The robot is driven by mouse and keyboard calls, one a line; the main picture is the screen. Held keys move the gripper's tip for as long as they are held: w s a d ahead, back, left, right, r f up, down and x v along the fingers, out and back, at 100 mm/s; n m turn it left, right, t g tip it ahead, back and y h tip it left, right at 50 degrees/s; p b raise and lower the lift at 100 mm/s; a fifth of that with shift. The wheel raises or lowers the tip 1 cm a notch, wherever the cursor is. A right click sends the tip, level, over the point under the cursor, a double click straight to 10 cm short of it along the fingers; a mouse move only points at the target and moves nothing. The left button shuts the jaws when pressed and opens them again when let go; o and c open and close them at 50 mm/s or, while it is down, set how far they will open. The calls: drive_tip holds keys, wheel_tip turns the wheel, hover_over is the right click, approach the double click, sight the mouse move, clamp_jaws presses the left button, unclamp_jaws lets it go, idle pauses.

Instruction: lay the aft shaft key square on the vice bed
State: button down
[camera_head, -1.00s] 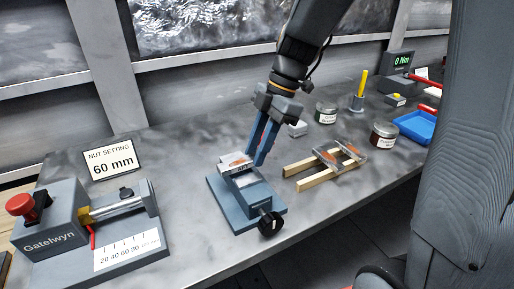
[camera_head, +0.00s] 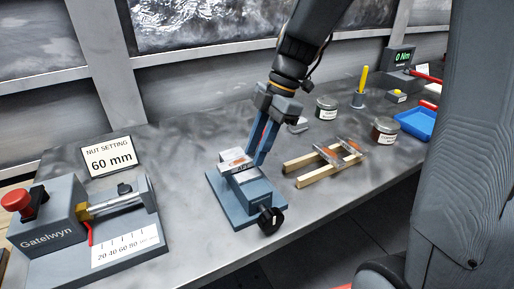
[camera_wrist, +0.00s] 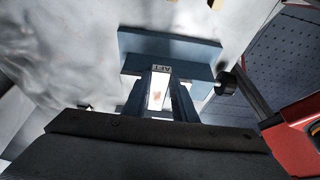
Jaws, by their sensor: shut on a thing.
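The aft shaft key is a pale bar with a rust-brown patch and an "AFT" label. It shows in the head view (camera_head: 236,160) over the blue-grey vice (camera_head: 228,207), and in the wrist view (camera_wrist: 157,96) between the two blue fingers. My gripper (camera_head: 253,160) reaches down over the vice and is shut on the key. In the wrist view, the key runs lengthwise between the fingers (camera_wrist: 160,92), with the vice body (camera_wrist: 165,45) beyond and below. The fingers and key hide much of the bed, so I cannot tell whether the key touches it.
The vice's black knob (camera_head: 270,220) faces the front. Two wooden rails (camera_head: 318,178) with similar keys (camera_head: 350,146) lie to the right. Jars (camera_head: 385,131) and a blue tray (camera_head: 415,123) stand further right. The Gatelwyn nut-setting fixture (camera_head: 60,228) is at left; bench between is clear.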

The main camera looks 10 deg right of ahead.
drive_tip(key=c, duration=1.4)
unclamp_jaws()
drive_tip(key=shift+o, duration=0.2)
drive_tip(key=shift+r, duration=0.1)
drive_tip(key=b+v, duration=0.1)
drive_tip(key=v, duration=0.6)
drive_tip(key=shift+r, duration=0.3)
drive_tip(key=shift+d, duration=0.15)
